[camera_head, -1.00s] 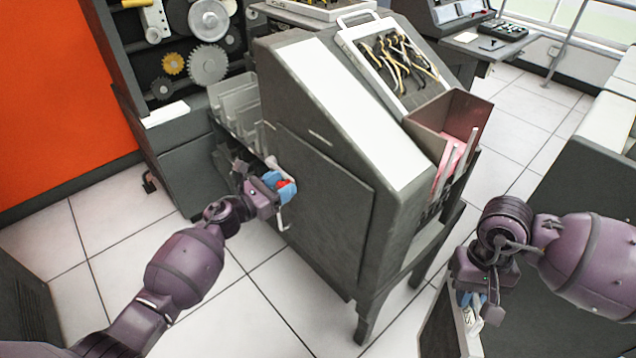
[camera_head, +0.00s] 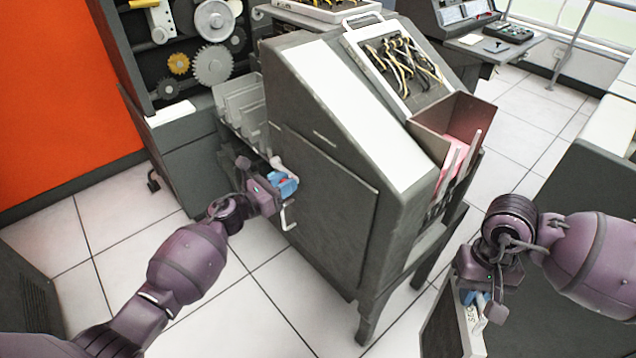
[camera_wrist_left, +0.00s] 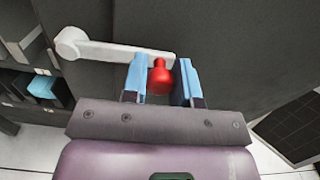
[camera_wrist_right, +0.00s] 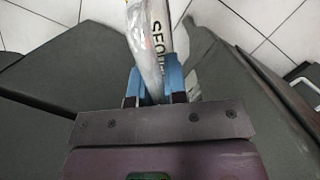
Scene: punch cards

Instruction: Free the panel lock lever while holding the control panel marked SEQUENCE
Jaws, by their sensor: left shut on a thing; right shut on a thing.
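The lock lever is a white bar (camera_wrist_left: 110,50) with a red knob (camera_wrist_left: 159,78) on the side of the grey machine, seen in the left wrist view. My left gripper (camera_wrist_left: 163,78) has its blue fingers on both sides of the knob and is shut on it; in the head view the left gripper (camera_head: 285,185) covers most of the lever. The control panel (camera_wrist_right: 156,40) is a pale plate with dark lettering, partly readable as "SEQU". My right gripper (camera_wrist_right: 154,84) is shut on its edge. In the head view the right gripper (camera_head: 474,298) holds the panel (camera_head: 470,322) at the lower right.
The grey machine (camera_head: 330,190) stands in the middle, with a tray of wires (camera_head: 400,65) on its sloped top and an open bin (camera_head: 455,135) at its right. A white handle (camera_head: 288,216) sticks out below my left gripper. Tiled floor (camera_head: 240,310) is clear in front.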

